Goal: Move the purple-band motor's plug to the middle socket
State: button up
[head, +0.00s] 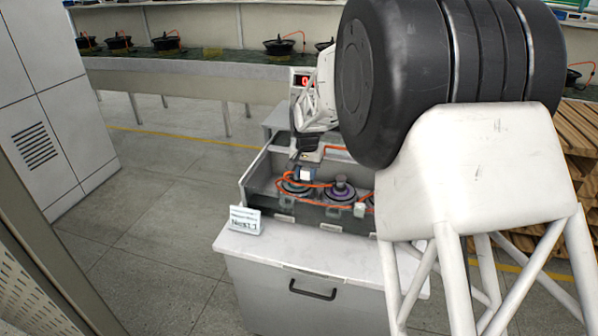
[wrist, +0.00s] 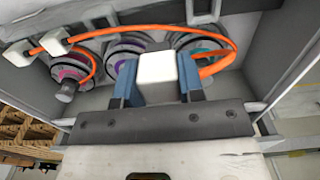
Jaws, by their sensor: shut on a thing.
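My gripper (head: 306,175) is shut on a white plug (wrist: 157,68), between its two blue fingers in the wrist view (wrist: 157,82). The plug is above the tray, near the teal-band motor (wrist: 203,48). An orange cable (wrist: 222,45) loops beside the plug and runs across the motors. The purple-band motor (head: 340,190) sits in the middle, and also shows in the wrist view (wrist: 125,47). A pink-band motor (wrist: 72,75) is on the wrist view's left. Pale sockets line the tray's front; a middle one (head: 331,212) shows in the head view. My gripper hides part of the motors.
Two white connectors (wrist: 36,46) with orange cables are at the wrist view's upper left. The grey tray (head: 262,172) has raised walls. A small sign (head: 245,219) stands on the bench's front left corner (head: 240,243). My arm covers the tray's right side in the head view.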

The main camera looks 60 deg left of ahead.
jog(key=shift+w+d, duration=3.5)
jog(key=shift+d, duration=0.05)
jog(key=shift+f, duration=2.25)
jog(key=shift+f, duration=0.45)
jog(key=shift+f, duration=0.4)
jog(key=shift+f, duration=1.9)
